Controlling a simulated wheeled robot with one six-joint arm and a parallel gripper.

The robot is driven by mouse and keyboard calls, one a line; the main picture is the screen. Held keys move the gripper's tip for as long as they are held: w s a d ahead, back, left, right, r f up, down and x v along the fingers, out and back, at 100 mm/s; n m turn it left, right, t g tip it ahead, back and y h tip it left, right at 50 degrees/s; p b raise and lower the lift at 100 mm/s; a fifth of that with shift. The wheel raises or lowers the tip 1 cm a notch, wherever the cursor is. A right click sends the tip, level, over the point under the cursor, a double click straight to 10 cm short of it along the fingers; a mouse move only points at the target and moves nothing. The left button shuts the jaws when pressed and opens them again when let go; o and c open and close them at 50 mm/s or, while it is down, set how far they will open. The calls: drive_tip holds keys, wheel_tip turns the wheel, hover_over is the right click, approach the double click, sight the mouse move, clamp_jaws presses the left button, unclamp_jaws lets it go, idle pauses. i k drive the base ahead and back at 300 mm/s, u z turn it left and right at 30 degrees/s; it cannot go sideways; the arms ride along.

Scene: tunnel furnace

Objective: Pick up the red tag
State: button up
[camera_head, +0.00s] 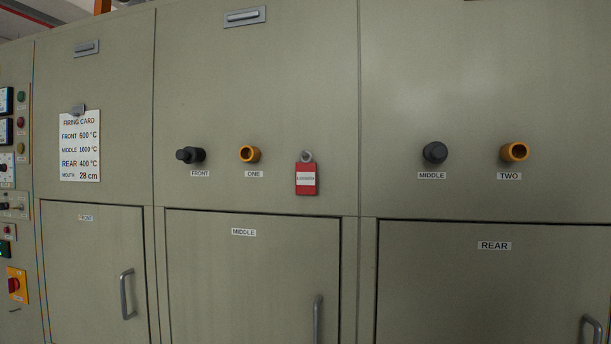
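The red tag (306,187) hangs on the front of the grey-green cabinet, a little right of the picture's middle line. It has a white label strip with small dark writing that I cannot read clearly. A grey ring or peg (307,156) shows at its top. The tag hangs upright, to the right of the yellow knob marked ONE (250,154). My gripper is not in view.
A black knob marked FRONT (191,155), a dark knob marked MIDDLE (435,152) and a yellow one marked TWO (515,152) stick out. Below are doors with handles (318,318). A firing card (80,147) and control panel (15,208) are at left.

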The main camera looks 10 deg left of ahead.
sight(307, 171)
drive_tip(key=u, duration=2.25)
drive_tip(key=i, duration=2.1)
drive_tip(key=z, duration=3.9)
